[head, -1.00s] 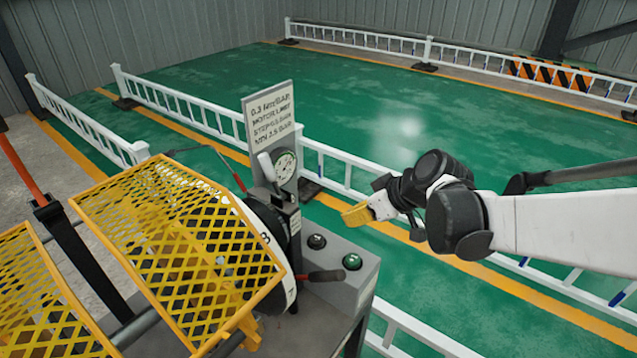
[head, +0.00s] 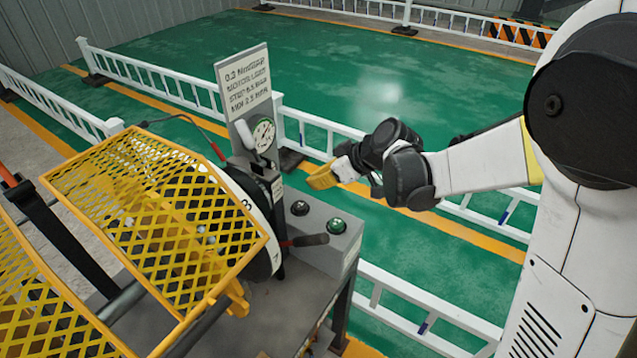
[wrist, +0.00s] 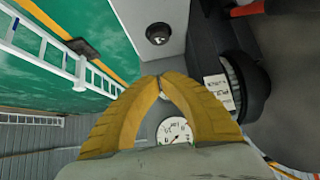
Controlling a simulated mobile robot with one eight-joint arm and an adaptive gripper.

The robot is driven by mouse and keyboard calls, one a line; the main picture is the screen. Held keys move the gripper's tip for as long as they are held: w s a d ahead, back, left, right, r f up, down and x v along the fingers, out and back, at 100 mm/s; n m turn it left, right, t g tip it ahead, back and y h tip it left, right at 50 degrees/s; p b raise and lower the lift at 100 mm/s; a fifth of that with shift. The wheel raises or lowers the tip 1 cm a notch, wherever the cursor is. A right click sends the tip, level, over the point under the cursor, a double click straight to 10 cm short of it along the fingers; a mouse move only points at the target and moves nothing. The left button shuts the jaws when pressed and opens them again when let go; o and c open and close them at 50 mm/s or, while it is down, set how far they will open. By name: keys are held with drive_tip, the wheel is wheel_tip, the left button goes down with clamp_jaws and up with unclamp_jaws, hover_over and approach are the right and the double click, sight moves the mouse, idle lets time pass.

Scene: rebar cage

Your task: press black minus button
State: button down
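A black button (head: 299,208) sits on top of the grey control box, beside a green button (head: 337,226). A minus mark is too small to make out. My gripper (head: 310,182), with yellow fingers, is above and slightly beyond the black button in the head view, apart from it. In the wrist view my gripper (wrist: 159,78) has its fingertips together with nothing between them. The black button (wrist: 158,33) shows past the fingertips there, uncovered. The green button is out of the wrist view.
A pressure gauge (head: 263,135) and an upright sign (head: 244,85) stand behind the buttons. A lever with a dark red grip (head: 308,240) juts out in front of the box. A yellow mesh guard (head: 160,215) is at left. White railing (head: 325,135) runs behind.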

drive_tip(key=b, duration=0.2)
hover_over(302, 204)
wheel_tip(302, 204, down, 5)
drive_tip(key=shift+d+r, duration=0.1)
drive_tip(key=shift+r, duration=0.1)
wheel_tip(302, 204, down, 2)
drive_tip(key=shift+w+f+b, duration=0.15)
drive_tip(key=shift+f+b, duration=0.1)
drive_tip(key=shift+b, duration=0.3)
drive_tip(key=shift+f+b, duration=0.3)
drive_tip(key=shift+f, duration=0.45)
